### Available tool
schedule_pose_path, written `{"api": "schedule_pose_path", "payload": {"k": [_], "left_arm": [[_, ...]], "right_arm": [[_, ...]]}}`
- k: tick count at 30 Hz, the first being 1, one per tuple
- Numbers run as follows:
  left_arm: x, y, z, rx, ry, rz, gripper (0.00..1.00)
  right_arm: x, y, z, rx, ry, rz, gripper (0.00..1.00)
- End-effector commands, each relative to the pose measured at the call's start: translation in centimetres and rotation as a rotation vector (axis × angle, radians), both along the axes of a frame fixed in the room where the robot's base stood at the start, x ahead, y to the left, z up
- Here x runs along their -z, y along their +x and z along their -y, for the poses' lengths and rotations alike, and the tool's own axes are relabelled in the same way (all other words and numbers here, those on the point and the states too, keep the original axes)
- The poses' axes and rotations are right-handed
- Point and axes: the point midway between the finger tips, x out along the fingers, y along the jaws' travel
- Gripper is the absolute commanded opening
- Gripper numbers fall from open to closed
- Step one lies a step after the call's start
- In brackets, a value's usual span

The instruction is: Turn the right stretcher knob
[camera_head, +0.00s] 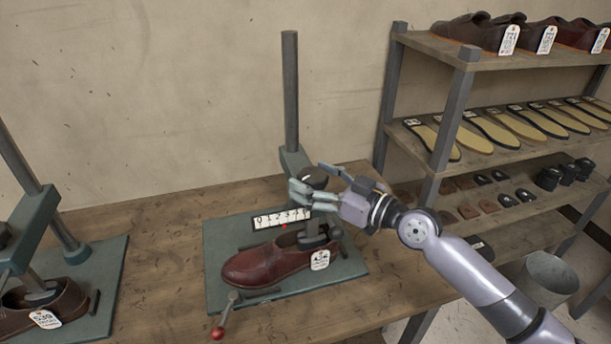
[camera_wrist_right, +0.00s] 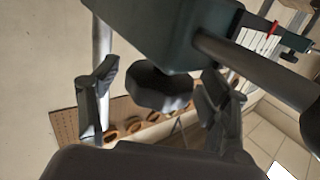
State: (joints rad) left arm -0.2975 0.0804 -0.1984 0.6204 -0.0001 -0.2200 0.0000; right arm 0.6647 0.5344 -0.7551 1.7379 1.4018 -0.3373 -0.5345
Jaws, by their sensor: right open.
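The right stretcher stands on a green base plate (camera_head: 222,240) with a grey post (camera_head: 290,95). Its dark, faceted knob (camera_head: 314,176) sits near the foot of the post and also shows in the right wrist view (camera_wrist_right: 160,88). A brown shoe (camera_head: 262,263) with a white tag is on the stretcher. A white number scale (camera_head: 281,219) with a red pointer is above the shoe. My right gripper (camera_head: 310,183) is open, its fingers on either side of the knob. In the wrist view a gap shows left of the knob; contact is unclear. My left gripper is out of view.
A lever with a red ball (camera_head: 217,333) sticks out at the front of the plate. A second stretcher (camera_head: 32,230) stands at the left with another shoe. A shelf rack (camera_head: 455,105) with shoes and soles is at the right. A bucket (camera_head: 551,277) stands below it.

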Motion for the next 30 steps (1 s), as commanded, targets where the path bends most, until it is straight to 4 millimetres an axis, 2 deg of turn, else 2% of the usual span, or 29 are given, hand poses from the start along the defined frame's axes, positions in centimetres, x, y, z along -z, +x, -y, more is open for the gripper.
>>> {"api": "schedule_pose_path", "payload": {"k": [6,27,30], "left_arm": [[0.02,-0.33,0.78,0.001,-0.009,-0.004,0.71],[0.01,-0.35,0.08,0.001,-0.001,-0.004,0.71],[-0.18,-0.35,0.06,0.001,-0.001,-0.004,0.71]], "right_arm": [[0.00,0.01,0.01,0.000,0.000,0.000,0.69],[0.00,-0.01,-0.01,0.000,0.000,0.000,0.23],[-0.09,0.01,-0.01,0.002,0.001,-0.001,0.22]]}}
